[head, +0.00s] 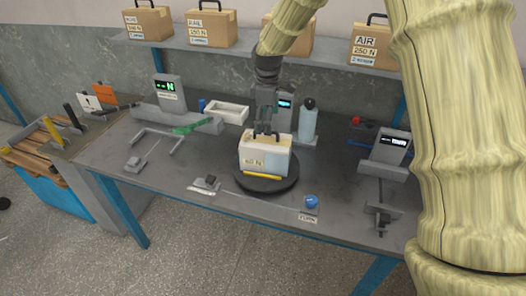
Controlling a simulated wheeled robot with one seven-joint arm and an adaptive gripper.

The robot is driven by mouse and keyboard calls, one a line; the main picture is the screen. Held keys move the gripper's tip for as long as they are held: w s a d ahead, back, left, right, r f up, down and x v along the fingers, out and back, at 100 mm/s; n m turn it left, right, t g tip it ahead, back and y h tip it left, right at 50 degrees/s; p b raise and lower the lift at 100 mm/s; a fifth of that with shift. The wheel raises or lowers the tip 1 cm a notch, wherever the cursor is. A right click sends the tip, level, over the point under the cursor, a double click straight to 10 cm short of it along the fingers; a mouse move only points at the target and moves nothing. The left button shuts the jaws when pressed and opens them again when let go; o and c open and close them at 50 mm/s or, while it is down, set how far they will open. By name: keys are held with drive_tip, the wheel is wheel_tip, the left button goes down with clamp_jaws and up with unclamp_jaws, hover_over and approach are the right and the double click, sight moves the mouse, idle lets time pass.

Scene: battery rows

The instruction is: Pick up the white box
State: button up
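The white box (263,158) has a dark handle on top and a label on its front. It is upright on or just above a dark round plate (284,186) near the middle of the bench; I cannot tell whether it touches the plate. My gripper (265,130) points down from above and its fingers are at the box's handle. The fingers are small and dark against the handle, so I cannot tell whether they are shut on it.
A yellow bar (262,176) lies at the box's front. A bottle (308,122) and a white tray (228,112) stand behind it. A blue ball (311,201) is at the bench's front edge. Brown boxes (212,27) with handles stand on the shelf above.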

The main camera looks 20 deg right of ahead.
sight(266, 139)
drive_tip(key=shift+s+f, duration=0.1)
drive_tip(key=shift+f, duration=0.4)
wheel_tip(266, 139, down, 4)
drive_tip(key=shift+f+p, duration=0.1)
drive_tip(key=shift+p, duration=0.6)
drive_tip(key=shift+f+p, duration=0.55)
drive_tip(key=shift+f, duration=0.05)
drive_tip(key=shift+f+p, duration=0.65)
drive_tip(key=shift+f, duration=1.4)
drive_tip(key=shift+a, duration=0.1)
drive_tip(key=c, duration=1.6)
drive_tip(key=shift+w+r, duration=0.1)
drive_tip(key=shift+w, duration=0.1)
drive_tip(key=shift+c, duration=0.5)
